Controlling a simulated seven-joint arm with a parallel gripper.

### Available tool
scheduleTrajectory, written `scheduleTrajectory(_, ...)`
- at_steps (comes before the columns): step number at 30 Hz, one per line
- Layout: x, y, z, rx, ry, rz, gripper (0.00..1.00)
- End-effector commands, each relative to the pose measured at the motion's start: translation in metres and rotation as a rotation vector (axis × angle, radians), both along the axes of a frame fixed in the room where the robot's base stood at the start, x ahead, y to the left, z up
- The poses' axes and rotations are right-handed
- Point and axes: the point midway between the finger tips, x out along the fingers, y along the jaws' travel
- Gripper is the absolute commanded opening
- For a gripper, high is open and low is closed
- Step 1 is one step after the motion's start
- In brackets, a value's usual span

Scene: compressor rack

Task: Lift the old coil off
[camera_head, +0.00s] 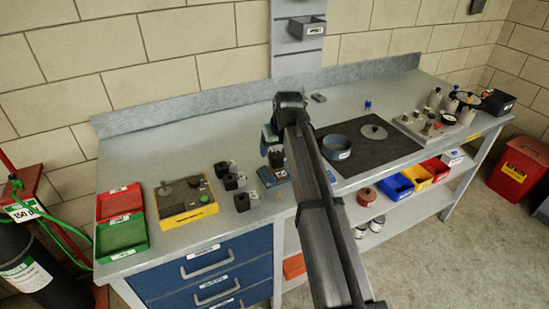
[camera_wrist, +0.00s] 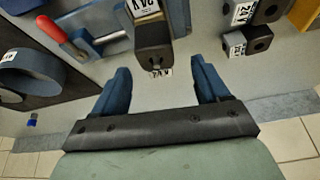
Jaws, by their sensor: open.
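The old coil appears to be the black block (camera_wrist: 153,38) with white labels at the blue clamp fixture (camera_wrist: 95,38), which has a red handle, in the wrist view. My gripper (camera_wrist: 160,70) is open, with its two blue fingers spread. In the head view my arm hides most of the coil and part of the blue fixture (camera_head: 272,177). How the coil is seated cannot be seen.
Loose black blocks (camera_head: 232,181) with labels stand left of the fixture; they also show in the wrist view (camera_wrist: 259,40). A yellow-edged tester box (camera_head: 189,203) and red and green trays (camera_head: 121,235) lie further left. A dark mat (camera_head: 375,150) with a blue ring (camera_head: 336,147) is at right.

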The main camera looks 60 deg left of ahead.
Motion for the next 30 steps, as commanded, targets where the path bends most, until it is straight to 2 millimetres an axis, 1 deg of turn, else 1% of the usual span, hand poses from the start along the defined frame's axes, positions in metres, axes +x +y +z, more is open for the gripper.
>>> scheduleTrajectory(6,0.004,0.013,-0.027,-0.002,0.001,0.000,0.74)
scheduleTrajectory(9,0.004,0.017,-0.035,0.000,0.000,0.000,0.74)
scheduleTrajectory(17,0.004,0.017,-0.037,0.001,0.000,0.000,0.74)
scheduleTrajectory(30,0.004,0.017,-0.037,0.001,0.000,0.000,0.32)
